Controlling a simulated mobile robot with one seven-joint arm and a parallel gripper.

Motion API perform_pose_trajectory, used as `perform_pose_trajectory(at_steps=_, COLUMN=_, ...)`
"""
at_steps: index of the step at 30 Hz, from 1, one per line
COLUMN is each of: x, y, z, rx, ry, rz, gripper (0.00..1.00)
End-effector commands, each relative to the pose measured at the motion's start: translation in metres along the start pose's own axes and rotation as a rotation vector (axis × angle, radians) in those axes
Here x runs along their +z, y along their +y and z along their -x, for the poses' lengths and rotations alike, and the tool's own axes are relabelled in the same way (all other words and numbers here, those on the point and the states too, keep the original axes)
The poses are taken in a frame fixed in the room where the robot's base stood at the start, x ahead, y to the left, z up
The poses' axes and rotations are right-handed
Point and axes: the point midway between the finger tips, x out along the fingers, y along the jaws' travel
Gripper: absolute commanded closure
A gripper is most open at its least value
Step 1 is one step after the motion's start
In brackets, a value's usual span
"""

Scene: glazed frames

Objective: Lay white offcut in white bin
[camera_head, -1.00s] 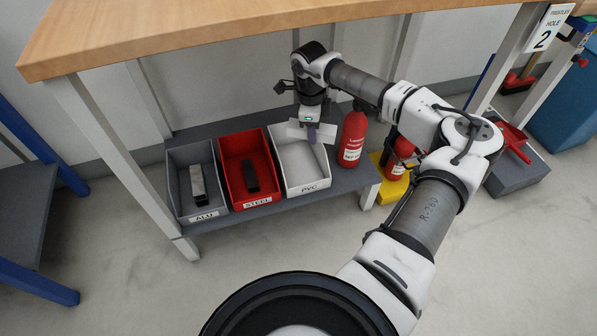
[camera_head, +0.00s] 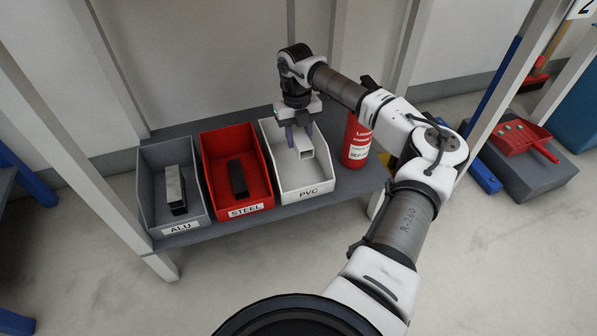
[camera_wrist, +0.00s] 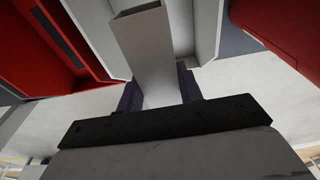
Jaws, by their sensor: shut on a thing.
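The white offcut (camera_head: 304,151) is a short, square, hollow tube. It also shows in the wrist view (camera_wrist: 148,48), pointing away from me with its open end at the top. My gripper (camera_head: 299,135) is shut on it, with a dark purple finger on each side. The white bin (camera_head: 284,197), labelled PVC, stands on the low shelf; its wall also shows in the wrist view (camera_wrist: 205,28). The offcut is over the bin's opening, lined up roughly with the bin's length. I cannot tell how far it is above the bin floor.
The red STEEL bin (camera_head: 262,192) holds a dark bar, and the grey ALU bin (camera_head: 147,190) holds a metallic piece. A red extinguisher (camera_head: 355,150) stands close to the white bin's right side. Bench legs frame the shelf (camera_head: 225,225).

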Motion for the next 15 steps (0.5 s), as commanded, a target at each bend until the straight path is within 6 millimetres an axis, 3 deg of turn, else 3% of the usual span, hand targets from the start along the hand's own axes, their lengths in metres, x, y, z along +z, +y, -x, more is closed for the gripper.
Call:
perform_pose_trajectory(at_steps=1, x=0.002, y=0.001, z=-0.020, rx=0.002, ry=0.002, rz=0.000, gripper=0.87)
perform_pose_trajectory(at_steps=6, x=0.007, y=0.000, z=-0.057, rx=0.001, ry=0.000, rz=0.001, gripper=0.87)
perform_pose_trajectory(at_steps=15, x=0.011, y=0.000, z=-0.079, rx=-0.001, ry=0.000, rz=0.001, gripper=0.87)
